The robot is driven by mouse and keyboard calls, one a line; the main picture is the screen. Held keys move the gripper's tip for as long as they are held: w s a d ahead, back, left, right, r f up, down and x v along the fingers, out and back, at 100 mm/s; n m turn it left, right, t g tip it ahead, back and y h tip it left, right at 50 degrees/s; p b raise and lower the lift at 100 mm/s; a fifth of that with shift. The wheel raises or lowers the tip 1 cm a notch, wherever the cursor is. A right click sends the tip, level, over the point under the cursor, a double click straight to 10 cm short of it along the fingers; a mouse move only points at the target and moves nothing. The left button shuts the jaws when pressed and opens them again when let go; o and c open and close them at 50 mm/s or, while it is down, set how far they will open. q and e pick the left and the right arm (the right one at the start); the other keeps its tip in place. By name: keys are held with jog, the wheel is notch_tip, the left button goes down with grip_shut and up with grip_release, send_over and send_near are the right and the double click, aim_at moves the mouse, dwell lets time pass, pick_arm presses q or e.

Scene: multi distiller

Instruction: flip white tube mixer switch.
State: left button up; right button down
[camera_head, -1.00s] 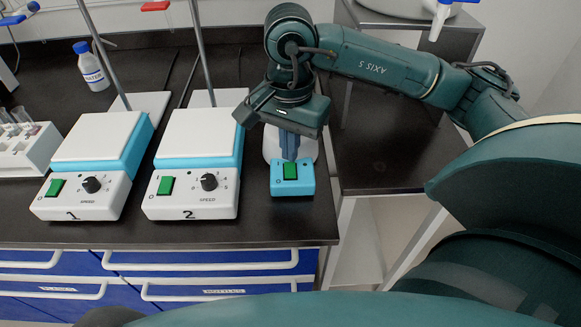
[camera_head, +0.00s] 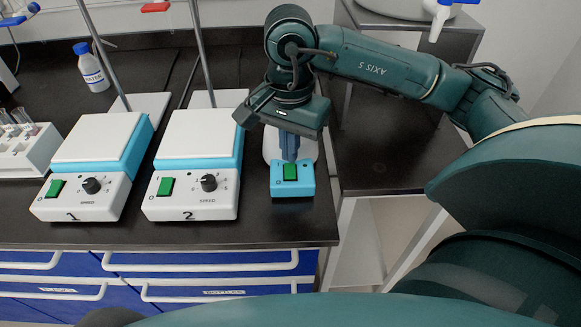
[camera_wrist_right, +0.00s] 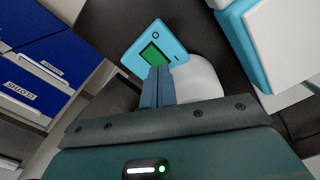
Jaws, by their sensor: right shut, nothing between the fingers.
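The tube mixer, a small device with a light blue front (camera_head: 293,187) and a white rounded body (camera_head: 306,150), stands at the bench's right end. Its green switch (camera_head: 290,172) is on the blue front. My right gripper (camera_head: 289,158) is shut and empty, pointing down with its fingertips at the switch's upper edge; I cannot tell if they touch it. In the right wrist view, the closed blue fingers (camera_wrist_right: 158,72) end at the green switch (camera_wrist_right: 153,56) and hide part of it. The left gripper is not in view.
Two hotplate stirrers, number 1 (camera_head: 85,196) and number 2 (camera_head: 191,196), stand left of the mixer with their own green switches. A water bottle (camera_head: 91,68) and a tube rack (camera_head: 28,150) are further left. A lower dark table (camera_head: 380,165) lies to the right.

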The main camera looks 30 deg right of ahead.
aim_at(290, 166)
dwell(0.3)
jog(key=shift+f+b, duration=1)
dwell(0.7)
jog(key=shift+r+p, duration=2.05)
jog(key=shift+r, duration=1.5)
